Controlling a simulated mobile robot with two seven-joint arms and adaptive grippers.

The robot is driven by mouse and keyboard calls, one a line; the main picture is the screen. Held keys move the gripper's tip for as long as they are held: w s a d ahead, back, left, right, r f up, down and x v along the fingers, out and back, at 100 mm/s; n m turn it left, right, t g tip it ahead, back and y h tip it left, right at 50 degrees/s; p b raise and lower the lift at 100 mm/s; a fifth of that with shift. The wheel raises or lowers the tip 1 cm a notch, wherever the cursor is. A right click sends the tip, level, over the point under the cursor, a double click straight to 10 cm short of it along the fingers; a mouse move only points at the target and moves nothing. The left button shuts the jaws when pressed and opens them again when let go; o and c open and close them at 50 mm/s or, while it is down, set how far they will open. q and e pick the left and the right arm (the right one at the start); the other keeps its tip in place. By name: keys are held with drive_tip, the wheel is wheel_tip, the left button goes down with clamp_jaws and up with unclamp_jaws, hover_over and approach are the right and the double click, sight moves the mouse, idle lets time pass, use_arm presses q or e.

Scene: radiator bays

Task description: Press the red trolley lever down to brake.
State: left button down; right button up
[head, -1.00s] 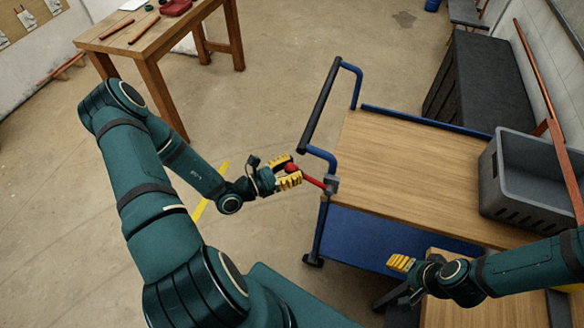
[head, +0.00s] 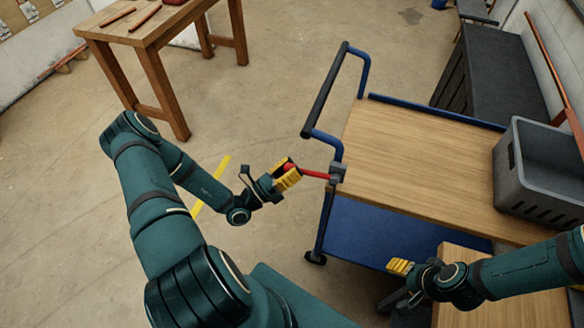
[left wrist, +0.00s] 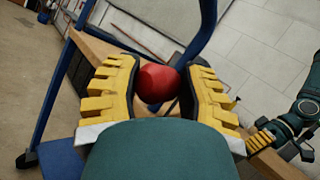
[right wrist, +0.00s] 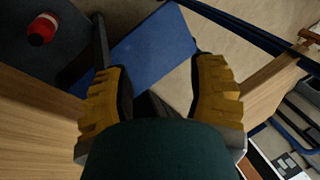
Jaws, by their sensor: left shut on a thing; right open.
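The blue-framed trolley (head: 420,165) has a wooden deck and a dark push handle. Its red lever (head: 316,174) sticks out leftward from a grey bracket (head: 338,173) at the deck's near-left corner and looks roughly level in the head view. My left gripper (head: 287,175) is shut on the lever's red ball knob, which shows between the yellow fingers in the left wrist view (left wrist: 158,82). The fingers partly hide the knob in the head view. My right gripper (head: 400,266) is open and empty, near the trolley's near side; its spread fingers show in the right wrist view (right wrist: 160,95).
A grey crate (head: 540,165) stands on the deck's right end. A wooden workbench (head: 150,30) is at the upper left, a dark cabinet (head: 490,75) at the upper right. A red object (right wrist: 42,28) lies on a dark surface in the right wrist view. Floor left of the trolley is clear.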

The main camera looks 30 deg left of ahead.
use_arm(q)
drive_tip(key=shift+w+d+f+n+t+y+b, duration=0.1)
drive_tip(key=shift+d+f+n+t+y+b, duration=0.15)
drive_tip(key=shift+f+n+t+y+b, duration=0.65)
drive_tip(key=shift+w+d+f+n+t+y+b, duration=0.1)
drive_tip(key=shift+d+f+n+t+y+b, duration=0.15)
drive_tip(key=shift+f+n+t+b, duration=0.75)
use_arm(e)
drive_tip(key=shift+s+a+f+p, duration=0.1)
drive_tip(key=shift+s+f+p, duration=0.2)
drive_tip(key=shift+f, duration=0.65)
drive_tip(key=shift+s+a+f+p, duration=0.1)
drive_tip(key=shift+s+f, duration=0.25)
drive_tip(key=shift+f, duration=0.55)
use_arm(q)
drive_tip(key=shift+f+n+g, duration=0.1)
drive_tip(key=shift+n+g, duration=0.3)
drive_tip(key=shift+n, duration=0.2)
drive_tip(key=c, duration=0.6)
unclamp_jaws()
drive_tip(key=shift+o, duration=0.8)
drive_tip(key=shift+w, duration=0.1)
use_arm(e)
drive_tip(key=shift+d, duration=0.1)
use_arm(q)
drive_tip(key=v, duration=1.2)
